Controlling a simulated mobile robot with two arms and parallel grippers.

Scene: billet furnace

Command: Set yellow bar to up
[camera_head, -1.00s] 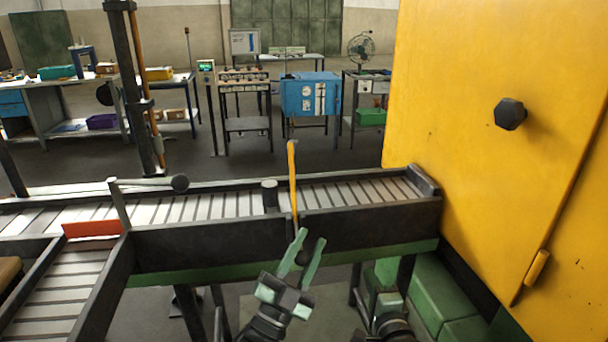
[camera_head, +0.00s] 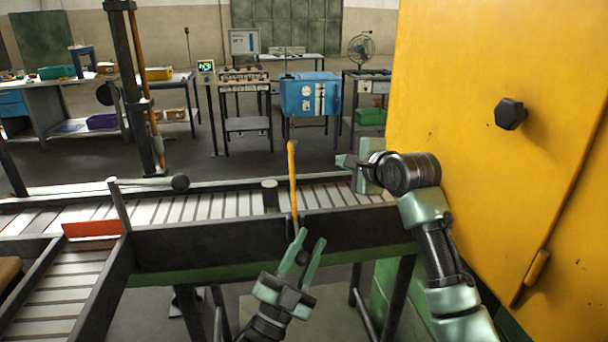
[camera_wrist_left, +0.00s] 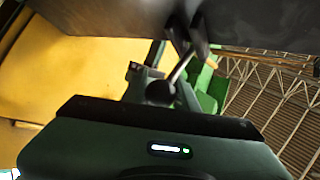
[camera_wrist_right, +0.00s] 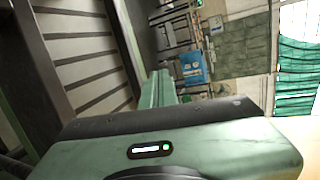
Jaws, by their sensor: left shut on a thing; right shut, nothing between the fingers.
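The yellow bar (camera_head: 292,172) stands nearly upright at the near side of the roller conveyor, its lower end dark. My left gripper (camera_head: 312,237) is just below and right of it, fingers pointing up. It is shut on a dark round knob (camera_head: 302,257), which in the left wrist view (camera_wrist_left: 160,92) sits on a thin rod between the fingers. I cannot tell how the knob joins the yellow bar. My right gripper (camera_head: 345,160) is shut and empty, above the conveyor's right end, right of the bar. In the right wrist view its fingers (camera_wrist_right: 158,85) lie together.
The roller conveyor (camera_head: 220,242) runs across the front with raised dark side walls. A large yellow cabinet (camera_head: 480,70) stands close at the right, next to my right arm. Workbenches stand farther back.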

